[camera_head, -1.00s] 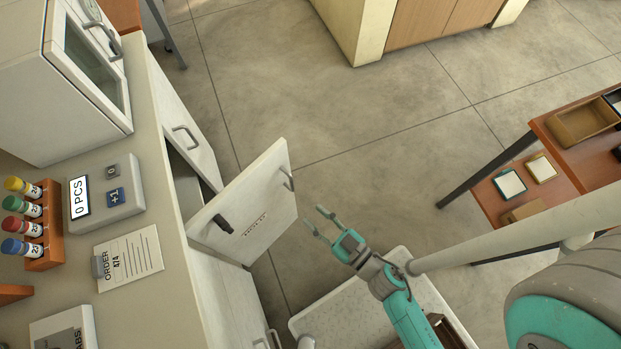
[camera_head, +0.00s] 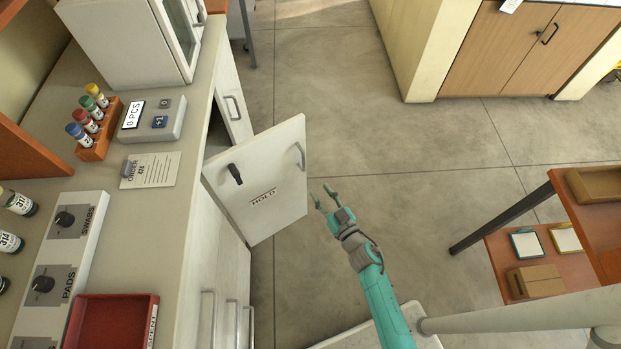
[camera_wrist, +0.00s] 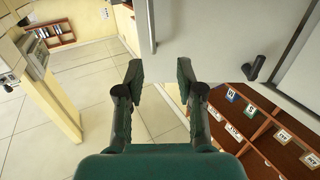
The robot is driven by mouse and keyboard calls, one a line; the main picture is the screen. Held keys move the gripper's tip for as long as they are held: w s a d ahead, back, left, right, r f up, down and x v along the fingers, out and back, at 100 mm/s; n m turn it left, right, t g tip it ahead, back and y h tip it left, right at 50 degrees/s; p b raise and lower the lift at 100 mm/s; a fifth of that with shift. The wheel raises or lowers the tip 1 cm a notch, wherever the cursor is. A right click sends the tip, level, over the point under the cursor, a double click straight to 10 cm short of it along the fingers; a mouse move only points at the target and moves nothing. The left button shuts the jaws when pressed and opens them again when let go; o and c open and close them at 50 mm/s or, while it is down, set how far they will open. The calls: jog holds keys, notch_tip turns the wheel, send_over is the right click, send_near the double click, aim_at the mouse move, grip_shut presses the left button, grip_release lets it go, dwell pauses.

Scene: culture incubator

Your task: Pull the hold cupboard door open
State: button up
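The hold cupboard door (camera_head: 262,215), a white panel labelled HOLD, stands swung out from the counter front, with the dark cupboard opening partly visible behind it. A grey bar handle (camera_head: 299,156) is near its free edge, and a black latch (camera_head: 235,174) is on the hinge side of the label. My gripper (camera_head: 321,194) is open and empty, just right of the door's free edge and apart from the handle.
The counter (camera_head: 193,120) at left holds a tube rack (camera_head: 97,144), counter box (camera_head: 152,118), order card (camera_head: 152,170) and red tray (camera_head: 85,315). A brown table (camera_head: 575,215) stands at right. The floor between is clear beyond the door.

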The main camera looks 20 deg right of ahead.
jog(key=w+a, duration=0.1)
jog(key=w, duration=0.6)
jog(key=shift+w, duration=0.1)
grip_shut()
grip_release()
jog(key=s+d, duration=0.1)
jog(key=s, duration=1.1)
jog(key=shift+d, duration=0.4)
